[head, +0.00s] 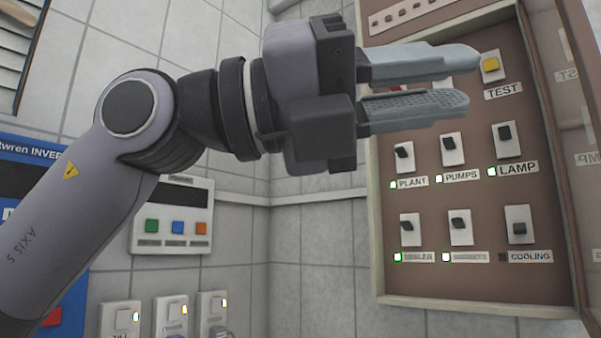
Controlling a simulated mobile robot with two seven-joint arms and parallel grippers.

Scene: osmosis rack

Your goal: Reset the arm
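My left arm comes in from the left and its gripper (468,82) is raised in front of a wall cabinet. Its two grey fingers point right, with a narrow gap between them and nothing held. The fingertips overlap the upper middle of the panel in the picture; I cannot tell whether they touch it. Behind them, the brown switch panel (440,283) carries a yellow TEST button (491,65) and rows of black switches. Green lights show by PLANT, PUMPS, LAMP and two lower-row labels. The light by COOLING (519,232) is dark. My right gripper is not in view.
The cabinet's glazed door (572,130) stands open at the right. A white control box (172,220) with green, blue and orange buttons is on the tiled wall behind my arm. A blue inverter unit (30,150) is at the left, and several white switches (170,315) sit below.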

